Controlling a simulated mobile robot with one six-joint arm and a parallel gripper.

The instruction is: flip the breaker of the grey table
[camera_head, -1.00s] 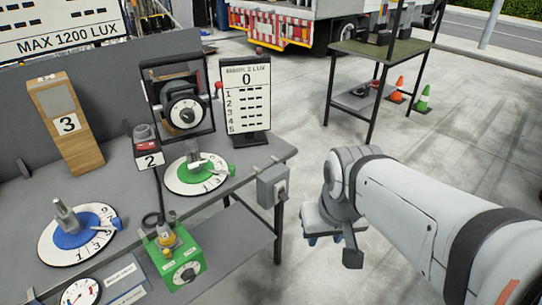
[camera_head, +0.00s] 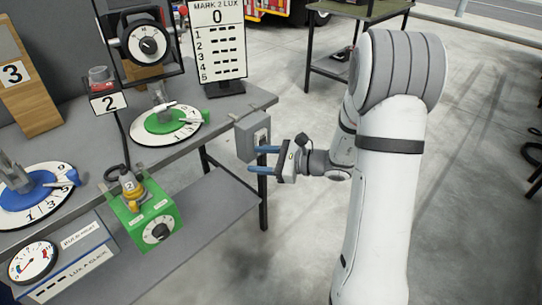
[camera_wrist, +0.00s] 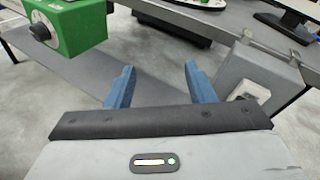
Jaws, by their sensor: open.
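The breaker is a grey box (camera_head: 247,139) fixed at the right front edge of the grey table (camera_head: 235,104). A light plate with a small switch faces right on it. In the wrist view the grey box (camera_wrist: 262,72) is right of my fingers, and its switch plate (camera_wrist: 252,92) shows at the lower part of the box. My gripper (camera_head: 256,159), with blue fingers, is open and empty. It is just below and in front of the box in the head view. In the wrist view my gripper (camera_wrist: 158,80) has its fingers spread, with the right finger left of the box. I cannot tell whether they touch.
Blue (camera_head: 35,200) and green (camera_head: 165,128) dials lie on the table top. A lower shelf (camera_head: 205,220) runs below.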

